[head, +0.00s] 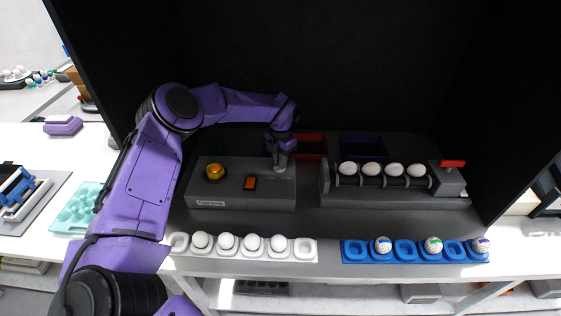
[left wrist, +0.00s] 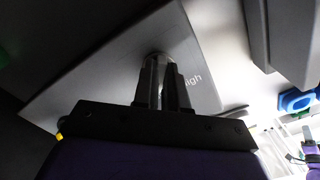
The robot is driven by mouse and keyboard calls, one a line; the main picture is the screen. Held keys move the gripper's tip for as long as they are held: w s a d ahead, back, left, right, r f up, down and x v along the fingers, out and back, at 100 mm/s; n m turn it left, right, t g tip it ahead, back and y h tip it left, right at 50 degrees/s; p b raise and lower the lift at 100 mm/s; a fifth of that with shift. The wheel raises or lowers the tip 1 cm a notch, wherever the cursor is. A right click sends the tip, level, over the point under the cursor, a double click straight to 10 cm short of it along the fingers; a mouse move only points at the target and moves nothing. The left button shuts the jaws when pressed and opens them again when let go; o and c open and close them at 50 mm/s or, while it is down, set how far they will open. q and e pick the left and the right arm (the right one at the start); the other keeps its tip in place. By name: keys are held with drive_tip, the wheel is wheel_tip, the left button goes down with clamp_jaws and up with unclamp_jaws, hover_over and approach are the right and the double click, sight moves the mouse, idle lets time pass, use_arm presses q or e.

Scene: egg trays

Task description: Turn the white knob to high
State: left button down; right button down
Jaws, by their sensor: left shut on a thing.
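My left gripper (head: 280,164) points down at the right end of the grey control box (head: 240,195) in the head view. In the left wrist view its fingers (left wrist: 165,75) are shut on the white knob (left wrist: 158,57), of which only a small pale part shows between the fingertips. The fingers hide most of the knob, so I cannot tell where it points. Part of the label "high" (left wrist: 193,79) shows on the box just right of the fingers. My right gripper is not in view.
A roller stand (head: 326,180) with several white eggs is to the right. A white egg tray (head: 305,249) and a blue tray (head: 355,251) lie in front.

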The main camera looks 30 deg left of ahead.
use_arm(q)
drive_tip(key=n+b, duration=0.8)
drive_tip(key=b, duration=0.1)
drive_tip(key=n+b, duration=0.5)
drive_tip(key=shift+a+f, duration=0.2)
drive_tip(key=shift+a, duration=0.15)
drive_tip(key=n+b, duration=0.2)
drive_tip(key=b, duration=0.1)
drive_tip(key=shift+s+n, duration=0.15)
drive_tip(key=shift+n, duration=0.25)
drive_tip(key=shift+a+r+n+b, duration=0.1)
drive_tip(key=shift+r+n+b, duration=0.1)
drive_tip(key=shift+n+b, duration=0.45)
drive_tip(key=c, duration=1.2)
unclamp_jaws()
drive_tip(key=shift+c, duration=0.2)
drive_tip(key=shift+o, duration=0.3)
